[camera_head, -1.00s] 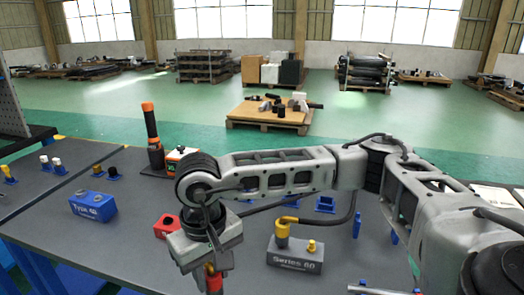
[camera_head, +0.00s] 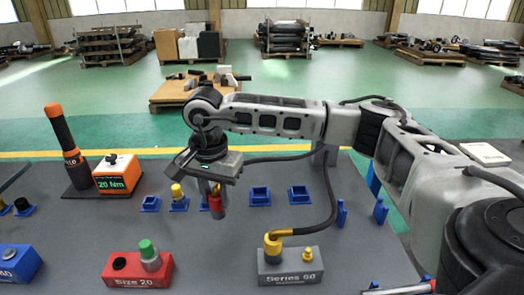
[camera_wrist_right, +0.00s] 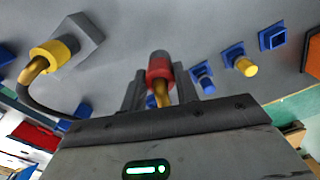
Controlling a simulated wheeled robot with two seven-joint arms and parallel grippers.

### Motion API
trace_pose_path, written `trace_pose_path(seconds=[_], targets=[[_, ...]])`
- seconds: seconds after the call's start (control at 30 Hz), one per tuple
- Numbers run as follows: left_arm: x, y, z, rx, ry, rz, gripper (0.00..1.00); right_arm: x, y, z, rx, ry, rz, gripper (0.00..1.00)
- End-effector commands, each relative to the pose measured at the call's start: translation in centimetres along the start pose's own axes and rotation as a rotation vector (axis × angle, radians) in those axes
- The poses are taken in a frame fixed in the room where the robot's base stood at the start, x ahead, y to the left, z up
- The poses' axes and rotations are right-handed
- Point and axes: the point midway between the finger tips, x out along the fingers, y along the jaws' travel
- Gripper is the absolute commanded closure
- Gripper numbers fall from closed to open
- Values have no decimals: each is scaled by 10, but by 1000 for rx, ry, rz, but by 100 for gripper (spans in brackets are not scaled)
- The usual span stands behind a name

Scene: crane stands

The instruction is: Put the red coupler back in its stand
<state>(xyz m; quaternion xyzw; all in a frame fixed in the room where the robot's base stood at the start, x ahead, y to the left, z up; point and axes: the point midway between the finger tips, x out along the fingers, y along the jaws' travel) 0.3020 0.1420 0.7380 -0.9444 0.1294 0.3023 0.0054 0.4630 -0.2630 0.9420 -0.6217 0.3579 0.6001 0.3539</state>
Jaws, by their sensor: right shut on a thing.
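The red coupler (camera_head: 217,206) is held in my right gripper (camera_head: 211,196), above the back row of small blue stands in the head view. In the right wrist view, the red coupler (camera_wrist_right: 160,68) sits between the two fingers, its brass end toward the camera. A blue stand (camera_wrist_right: 204,82) is close beside it there. A yellow-topped coupler (camera_head: 177,191) stands in a blue stand left of the gripper. Empty-looking blue stands lie left (camera_head: 150,204) and right (camera_head: 260,196) of the gripper. What lies directly under the coupler is partly hidden. My left gripper is out of view.
A red Size 20 block (camera_head: 138,269) with a green-topped coupler and a grey Series 60 block (camera_head: 290,268) with a yellow hose fitting stand in front. An orange 20 Nm device (camera_head: 118,174) stands at left. A dark hose arcs right of the gripper.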

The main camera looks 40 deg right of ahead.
Motion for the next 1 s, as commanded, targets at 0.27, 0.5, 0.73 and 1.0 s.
trace_pose_path(seconds=[0.27,0.5,0.73,1.0], targets=[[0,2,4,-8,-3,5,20,-7,15,-100,1037,-1,7,95],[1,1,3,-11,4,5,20,-10,37,-151,1646,-9,26,95],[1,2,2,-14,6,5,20,-11,44,-163,1808,-12,33,95],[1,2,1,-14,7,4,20,-11,44,-162,1805,-11,33,95]])
